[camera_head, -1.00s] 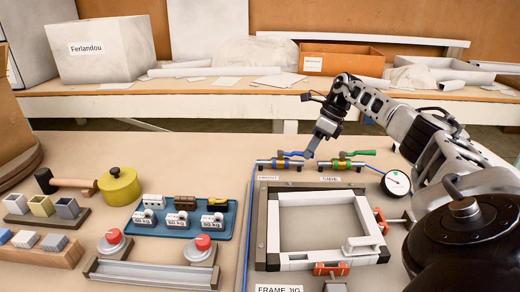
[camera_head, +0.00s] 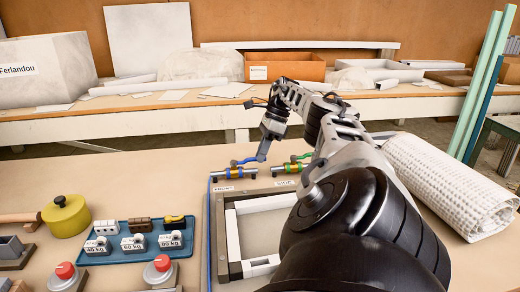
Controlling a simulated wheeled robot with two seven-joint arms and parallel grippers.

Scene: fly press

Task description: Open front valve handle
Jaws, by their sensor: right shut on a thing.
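The front valve (camera_head: 234,173) is a small metal pipe fitting with a yellow band, behind the "FRONT" label. Its blue handle (camera_head: 242,162) points right, roughly along the pipe. My right gripper (camera_head: 262,156) is at the free end of this handle, shut on it; the fingers are small and partly hide that end. The side valve (camera_head: 288,168), with a green handle (camera_head: 301,157), is just to the right, partly behind my right arm. My left gripper is not in view.
A frame jig (camera_head: 222,235) lies in front of the valves, partly covered by my right arm. A blue tray (camera_head: 116,255) with weights, a yellow-green pot (camera_head: 66,216) and red-topped knobs (camera_head: 65,270) are at left. A rolled white mat (camera_head: 450,185) lies at right.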

